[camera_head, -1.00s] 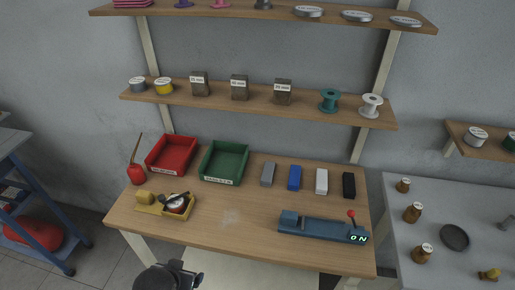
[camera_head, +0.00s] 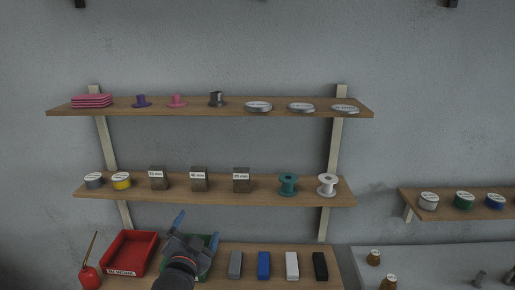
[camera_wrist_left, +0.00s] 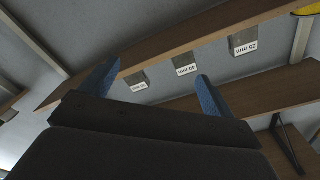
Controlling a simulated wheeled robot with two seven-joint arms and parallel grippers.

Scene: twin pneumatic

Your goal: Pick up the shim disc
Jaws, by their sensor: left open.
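Several flat silver discs lie on the top shelf: a left one (camera_head: 258,106), a middle one (camera_head: 301,107) and a right one (camera_head: 345,109). Their lettering is too small to read, so I cannot tell which is the shim disc. My left gripper (camera_head: 196,232) is open and empty, in front of the green bin (camera_head: 204,266) and below the middle shelf, well apart from the discs. In the left wrist view its two blue fingers (camera_wrist_left: 158,72) are spread with nothing between them. No disc shows there. My right gripper is not in view.
The top shelf (camera_head: 230,111) also carries pink sheets (camera_head: 92,100) and small flanged pieces (camera_head: 177,101). A red bin (camera_head: 131,254) and several bars stand on the bench below.

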